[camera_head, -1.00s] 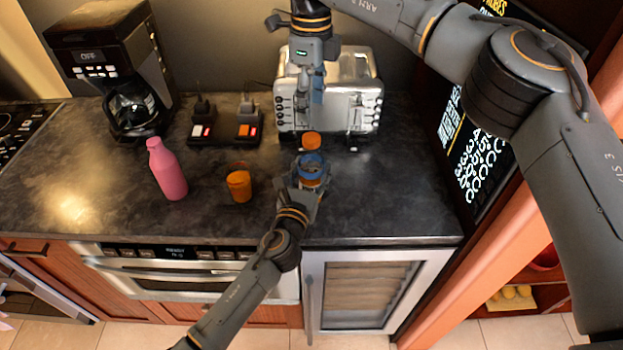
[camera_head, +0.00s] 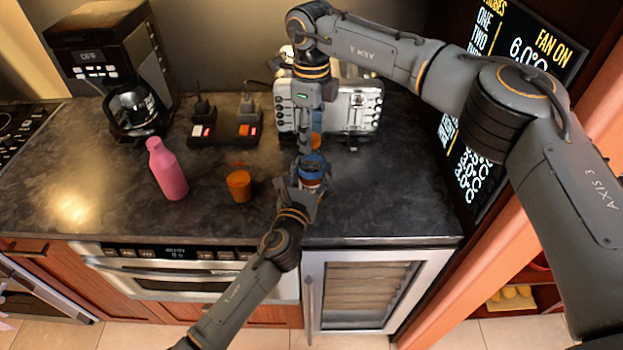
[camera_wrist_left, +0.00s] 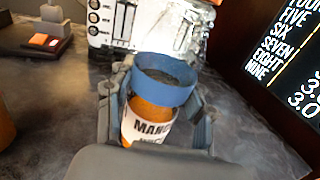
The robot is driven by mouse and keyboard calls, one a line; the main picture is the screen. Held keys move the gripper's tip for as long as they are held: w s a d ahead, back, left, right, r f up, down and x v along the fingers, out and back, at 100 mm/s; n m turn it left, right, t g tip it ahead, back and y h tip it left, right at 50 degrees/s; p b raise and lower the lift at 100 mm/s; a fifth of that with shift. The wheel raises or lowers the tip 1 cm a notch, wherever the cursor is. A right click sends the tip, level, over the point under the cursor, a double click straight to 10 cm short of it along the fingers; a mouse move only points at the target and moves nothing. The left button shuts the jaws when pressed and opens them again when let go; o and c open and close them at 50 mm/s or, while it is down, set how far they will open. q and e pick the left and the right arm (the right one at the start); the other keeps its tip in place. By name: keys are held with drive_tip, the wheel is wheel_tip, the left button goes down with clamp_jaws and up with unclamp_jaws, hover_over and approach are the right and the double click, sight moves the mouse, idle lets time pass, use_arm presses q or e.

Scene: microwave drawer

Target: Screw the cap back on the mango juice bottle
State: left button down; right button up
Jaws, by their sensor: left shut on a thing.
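The mango juice bottle (camera_wrist_left: 148,122) is orange with a white label and stands upright in my left gripper (camera_wrist_left: 158,112). A wide blue ring-shaped piece (camera_wrist_left: 165,80) with a dark middle sits at its top; I cannot tell whether this is the cap. In the head view the left gripper (camera_head: 308,182) closes around the bottle near the counter's front. My right gripper (camera_head: 308,145) points down just above and behind the blue piece; its fingers are too small to read. A small orange thing (camera_head: 317,140) shows partly behind it.
A pink bottle (camera_head: 167,172) and an orange cup (camera_head: 239,186) stand on the counter (camera_head: 90,190) to the left. A coffee maker (camera_head: 120,75), two small switch-like devices (camera_head: 225,130) and a silver toaster (camera_head: 360,105) are behind. The counter right of the bottle is clear.

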clamp_jaws()
drive_tip(key=shift+o, duration=2.2)
unclamp_jaws()
wheel_tip(320, 180, up, 12)
use_arm(q)
drive_tip(key=shift+c, duration=2.2)
unclamp_jaws()
